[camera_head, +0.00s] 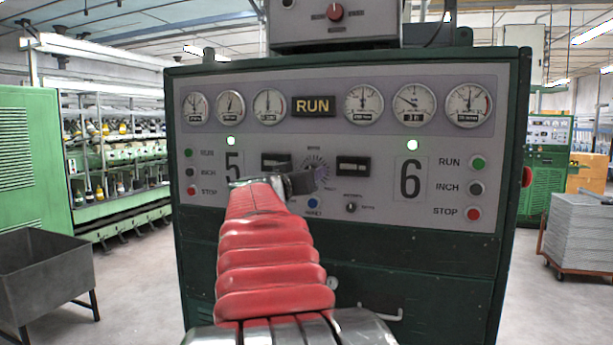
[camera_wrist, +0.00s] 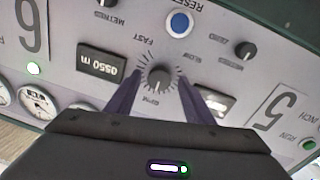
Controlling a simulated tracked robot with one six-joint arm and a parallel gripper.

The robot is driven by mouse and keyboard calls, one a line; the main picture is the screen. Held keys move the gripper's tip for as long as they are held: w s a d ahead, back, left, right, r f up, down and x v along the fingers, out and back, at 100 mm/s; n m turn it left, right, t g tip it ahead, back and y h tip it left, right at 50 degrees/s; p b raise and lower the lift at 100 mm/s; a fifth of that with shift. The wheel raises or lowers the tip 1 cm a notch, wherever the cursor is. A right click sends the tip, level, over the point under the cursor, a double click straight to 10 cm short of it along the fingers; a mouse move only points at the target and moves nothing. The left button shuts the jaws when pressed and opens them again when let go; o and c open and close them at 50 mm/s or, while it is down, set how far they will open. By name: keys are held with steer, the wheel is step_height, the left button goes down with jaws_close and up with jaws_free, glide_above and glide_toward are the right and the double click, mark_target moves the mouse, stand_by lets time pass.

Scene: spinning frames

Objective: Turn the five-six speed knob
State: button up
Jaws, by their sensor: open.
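The speed knob (camera_wrist: 159,78) is a dark round knob with a ring of tick marks, labelled FAST, SLOW and RPM. It sits on the grey panel between the numbers 5 and 6. In the wrist view, which is turned upside down, my gripper (camera_wrist: 158,86) is open with one dark finger on each side of the knob. Gaps show between fingers and knob, but I cannot tell the depth to the panel. In the head view my gripper (camera_head: 301,182) is in front of the dial (camera_head: 316,162) and hides much of it.
A blue RESET button (camera_wrist: 179,23) and a small dark knob (camera_wrist: 245,50) are close by. Two displays (camera_head: 354,167) flank the dial. Run, inch and stop buttons (camera_head: 474,214) line the panel's sides.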

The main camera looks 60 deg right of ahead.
steer(key=shift+a, duration=0.1)
steer(key=s+a, duration=0.1)
steer(key=a, duration=1.2)
steer(key=shift+a+f, duration=0.2)
steer(key=shift+a, duration=0.05)
steer(key=a+f+n+t+y, duration=0.1)
steer(key=a+f+n+y, duration=0.4)
steer(key=f, duration=0.6)
steer(key=a+f+n+y, duration=0.3)
steer(key=a+f, duration=0.4)
steer(key=f, duration=0.5)
steer(key=a+f+n+t+y, duration=0.1)
steer(key=a+f+n+y, duration=0.2)
steer(key=a, duration=1.3)
steer(key=a+f+n+t+y, duration=0.2)
steer(key=a+f+n+y, duration=0.2)
steer(key=a, duration=1.3)
step_height(320, 180, down, 5)
steer(key=y, duration=0.3)
steer(key=shift+s, duration=0.25)
